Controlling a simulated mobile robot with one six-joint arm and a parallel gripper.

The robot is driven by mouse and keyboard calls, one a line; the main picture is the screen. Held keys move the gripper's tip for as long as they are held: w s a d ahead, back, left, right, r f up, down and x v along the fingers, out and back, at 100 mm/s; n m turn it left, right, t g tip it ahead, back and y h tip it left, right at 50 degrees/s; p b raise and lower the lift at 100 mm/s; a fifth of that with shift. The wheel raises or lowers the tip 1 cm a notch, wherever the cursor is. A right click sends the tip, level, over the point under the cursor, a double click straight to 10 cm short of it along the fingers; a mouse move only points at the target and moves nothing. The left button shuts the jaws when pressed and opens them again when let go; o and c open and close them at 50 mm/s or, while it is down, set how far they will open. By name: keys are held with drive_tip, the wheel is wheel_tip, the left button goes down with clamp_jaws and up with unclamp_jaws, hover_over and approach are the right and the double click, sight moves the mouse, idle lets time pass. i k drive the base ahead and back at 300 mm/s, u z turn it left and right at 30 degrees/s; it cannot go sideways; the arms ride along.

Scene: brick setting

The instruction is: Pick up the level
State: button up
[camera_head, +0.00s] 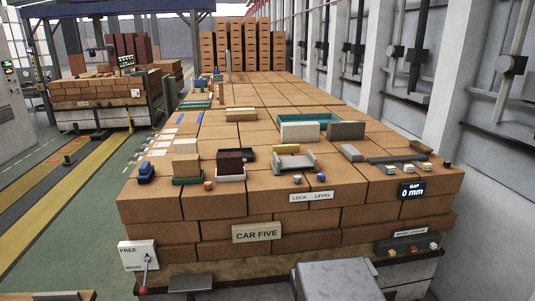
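A small yellow bar (286,148), which looks like the level, lies on the brick stack just behind a grey metal fixture (295,164). The picture is too small to show a vial on it. A sign reading LOCK LEVEL (312,196) is on the stack's front face. My gripper is not in view. A grey metal part at the bottom centre may be mine; I cannot tell.
The brick-covered car (250,204) has a CAR FIVE sign (257,232). A green tray (326,118) with pale and grey blocks sits behind the yellow bar. White and brown blocks stand left. A GAP display (412,191) reads 0 mm. A lever box (139,256) is front left.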

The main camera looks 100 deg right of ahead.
sight(286, 148)
drive_tip(key=z, duration=0.1)
drive_tip(key=k, duration=0.8)
drive_tip(key=z, duration=1)
drive_tip(key=k, duration=0.7)
drive_tip(key=z, duration=0.95)
drive_tip(key=i, duration=1.95)
drive_tip(key=u, duration=0.55)
